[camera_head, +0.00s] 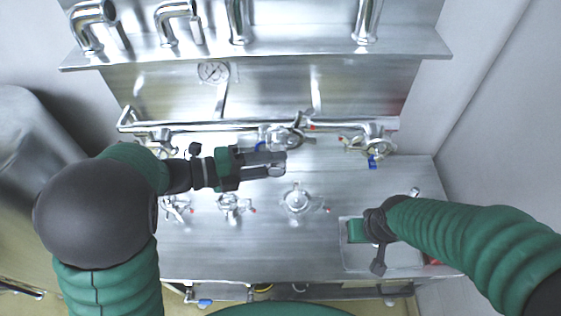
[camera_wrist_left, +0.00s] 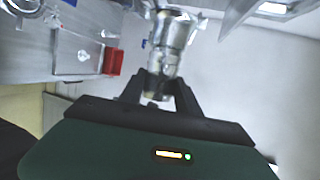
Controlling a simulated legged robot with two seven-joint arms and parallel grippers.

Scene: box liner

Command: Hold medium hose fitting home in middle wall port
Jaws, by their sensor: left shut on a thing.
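My left gripper (camera_head: 272,163) reaches in from the left to the middle wall port (camera_head: 286,137) on the horizontal pipe. It is shut on the medium hose fitting (camera_wrist_left: 158,84), a shiny metal cylinder between the fingers in the left wrist view. The fitting lines up with a larger metal body (camera_wrist_left: 173,38), which looks like the port, and appears to meet it. Whether it is fully seated cannot be told. In the head view the fingers mostly hide the fitting. My right gripper (camera_head: 362,232) is over the sink-like recess at the right; its fingers are unclear.
The recess (camera_head: 352,262) is at the right of the steel counter (camera_head: 265,250). A red container (camera_wrist_left: 113,61) is beside it. Several valve fittings (camera_head: 298,200) stand on the counter. Another wall valve (camera_head: 372,148) is to the right. A shelf (camera_head: 290,45) with bent pipes is above.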

